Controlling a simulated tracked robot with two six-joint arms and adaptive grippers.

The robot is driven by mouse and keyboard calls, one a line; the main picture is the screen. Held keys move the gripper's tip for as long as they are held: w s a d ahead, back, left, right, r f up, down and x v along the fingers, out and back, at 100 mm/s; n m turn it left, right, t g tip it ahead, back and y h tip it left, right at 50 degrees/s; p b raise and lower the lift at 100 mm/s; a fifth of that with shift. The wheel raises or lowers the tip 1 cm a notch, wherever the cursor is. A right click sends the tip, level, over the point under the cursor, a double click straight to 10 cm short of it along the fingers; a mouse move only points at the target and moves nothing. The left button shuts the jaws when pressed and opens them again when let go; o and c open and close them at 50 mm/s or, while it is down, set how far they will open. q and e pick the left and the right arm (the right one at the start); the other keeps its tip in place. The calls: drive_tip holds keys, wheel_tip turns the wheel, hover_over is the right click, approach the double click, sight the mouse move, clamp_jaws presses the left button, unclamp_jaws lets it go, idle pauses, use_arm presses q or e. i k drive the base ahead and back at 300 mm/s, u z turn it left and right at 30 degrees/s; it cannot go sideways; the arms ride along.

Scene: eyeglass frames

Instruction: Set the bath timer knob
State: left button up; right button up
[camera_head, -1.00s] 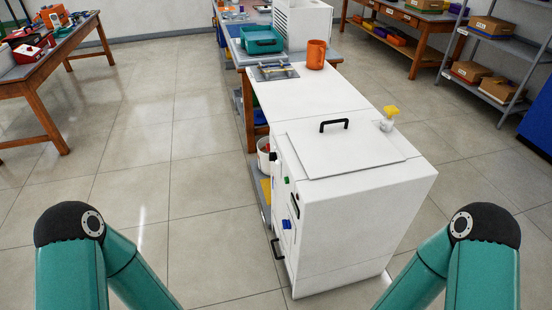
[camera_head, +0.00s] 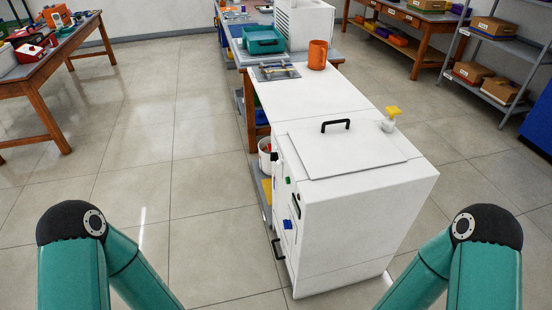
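A white bath cabinet (camera_head: 365,215) stands in front of me, a little right of centre. Its lid (camera_head: 350,155) is closed and has a black handle (camera_head: 335,125). The narrow left side face carries the controls, seen at a steep angle: a black part (camera_head: 274,156) near the top, a small green part (camera_head: 287,180) and a blue part (camera_head: 287,224) lower down. I cannot tell which of these is the timer knob or how it is set. Only my teal arm links show at the lower left and lower right; both grippers are out of view.
A yellow-topped bottle (camera_head: 391,118) stands by the lid. A wooden table (camera_head: 50,62) is at left, a grey shelf (camera_head: 485,75) at right. The tiled floor (camera_head: 130,165) left of the cabinet is clear.

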sight(274, 157)
drive_tip(key=k, duration=1.2)
drive_tip(key=z, duration=0.6)
drive_tip(key=i, duration=2.05)
drive_tip(key=u, duration=0.55)
